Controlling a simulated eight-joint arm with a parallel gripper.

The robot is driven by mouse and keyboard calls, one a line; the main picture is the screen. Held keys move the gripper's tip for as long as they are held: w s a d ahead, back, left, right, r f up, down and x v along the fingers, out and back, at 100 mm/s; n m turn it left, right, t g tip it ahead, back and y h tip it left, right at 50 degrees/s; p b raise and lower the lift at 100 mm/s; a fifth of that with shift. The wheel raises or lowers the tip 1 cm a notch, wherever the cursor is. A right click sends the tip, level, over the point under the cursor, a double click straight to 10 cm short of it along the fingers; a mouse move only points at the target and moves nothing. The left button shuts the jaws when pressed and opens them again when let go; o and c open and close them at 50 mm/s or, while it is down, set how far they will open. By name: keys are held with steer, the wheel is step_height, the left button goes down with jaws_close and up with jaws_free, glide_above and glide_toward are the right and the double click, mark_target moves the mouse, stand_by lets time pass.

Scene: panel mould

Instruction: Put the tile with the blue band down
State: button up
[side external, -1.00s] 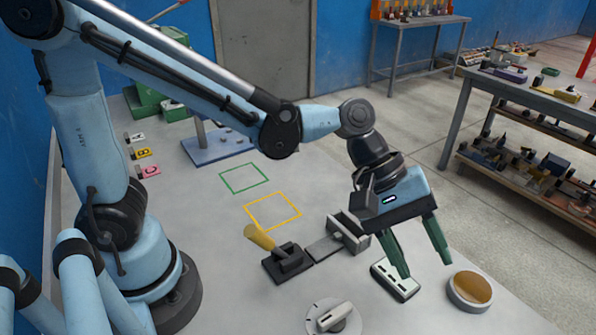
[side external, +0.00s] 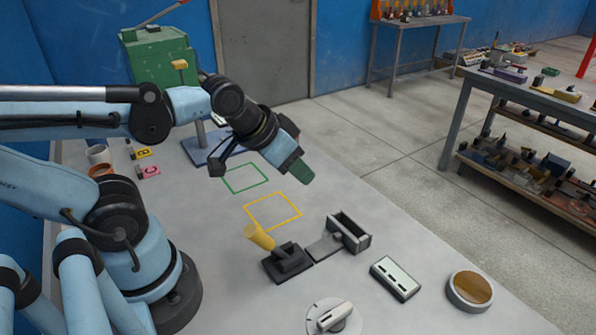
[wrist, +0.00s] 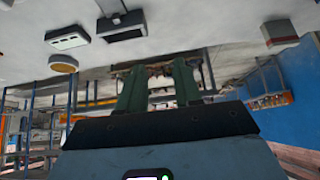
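I see no tile with a blue band in either current view. My gripper (side external: 303,172) is raised above the table near the green outlined square (side external: 245,178), its fingers pointing to the lower right in the side view. In the wrist view, the two green fingers (wrist: 160,72) stand apart with background visible between them and nothing clearly held. A yellow outlined square (side external: 273,211) lies on the table, and both outlines look empty where visible.
A pale slotted block (side external: 395,278), an open dark box (side external: 349,232), a yellow-handled lever (side external: 260,238), a dial (side external: 334,318) and a round dish (side external: 470,291) stand towards the front. Yellow (side external: 144,153) and pink (side external: 149,171) lettered markers lie left. A green machine (side external: 160,55) stands behind.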

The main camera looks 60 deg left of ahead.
steer(key=w+d+m+g+h, duration=0.25)
steer(key=d+m, duration=0.35)
steer(key=d, duration=0.6)
steer(key=w+d+m+g+h, duration=0.1)
steer(key=d+m+g+h, duration=0.25)
steer(key=d+m, duration=0.6)
steer(key=s+d+f+m+g, duration=0.1)
steer(key=s+d+f+m, duration=0.1)
steer(key=d, duration=0.5)
steer(key=s+d+f+m+g+h, duration=0.1)
steer(key=s+d+f+m+g, duration=0.1)
steer(key=d, duration=0.6)
steer(key=s+d+f+m+g+h, duration=0.1)
steer(key=s+d+f+m, duration=0.2)
steer(key=d, duration=0.5)
steer(key=shift+s+d+f+g, duration=0.15)
steer(key=shift+s+f+g, duration=0.25)
steer(key=shift+s+f, duration=0.5)
steer(key=shift+d+r+x, duration=0.1)
steer(key=shift+d+x, duration=0.05)
steer(key=shift+x, duration=1.4)
steer(key=shift+d+r+x, duration=0.1)
steer(key=shift+x, duration=1.4)
jaws_close()
